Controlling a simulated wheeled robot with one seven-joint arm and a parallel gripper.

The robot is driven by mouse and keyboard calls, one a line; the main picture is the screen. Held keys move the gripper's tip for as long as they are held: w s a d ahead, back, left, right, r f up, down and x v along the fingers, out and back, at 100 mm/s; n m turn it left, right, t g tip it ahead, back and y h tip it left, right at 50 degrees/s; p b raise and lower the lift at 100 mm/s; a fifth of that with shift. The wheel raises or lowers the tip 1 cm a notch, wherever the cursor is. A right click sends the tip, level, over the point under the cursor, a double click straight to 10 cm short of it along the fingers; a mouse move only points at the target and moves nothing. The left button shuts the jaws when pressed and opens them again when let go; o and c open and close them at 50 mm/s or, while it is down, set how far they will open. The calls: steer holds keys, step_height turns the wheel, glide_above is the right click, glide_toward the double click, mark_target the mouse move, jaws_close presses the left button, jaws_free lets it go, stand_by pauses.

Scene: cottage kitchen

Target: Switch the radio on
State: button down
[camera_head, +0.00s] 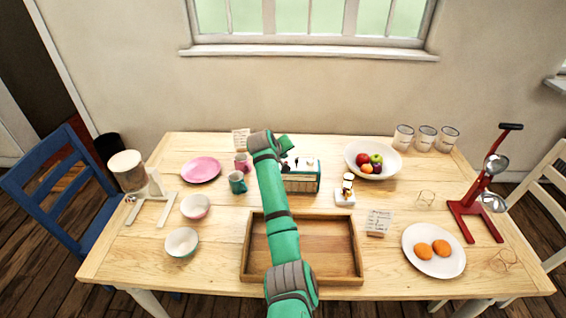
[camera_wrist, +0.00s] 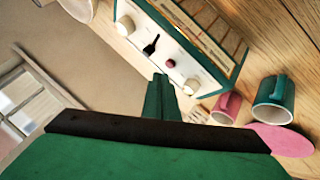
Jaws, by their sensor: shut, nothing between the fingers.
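The radio (camera_head: 304,181) is a green box with a slatted front, standing on the table behind the wooden tray; my arm hides its left part. In the wrist view the radio (camera_wrist: 200,32) shows a cream panel with two cream knobs, a black lever switch (camera_wrist: 151,46) and a small dark red button (camera_wrist: 170,63). My gripper (camera_wrist: 161,82) is shut and empty. Its tips are close to the panel's edge, near the red button; I cannot tell whether they touch. In the head view my gripper (camera_head: 286,143) is above the radio's back left side.
A teal mug (camera_head: 237,183) and a pink mug (camera_head: 241,163) stand left of the radio. A small white figure-like object (camera_head: 345,196) and a fruit bowl (camera_head: 351,152) are to its right. The wooden tray (camera_head: 248,252) lies in front. The wall is behind the table.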

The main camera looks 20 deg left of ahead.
steer(key=shift+a, duration=0.1)
steer(key=shift+d, duration=0.8)
steer(key=shift+a, duration=0.4)
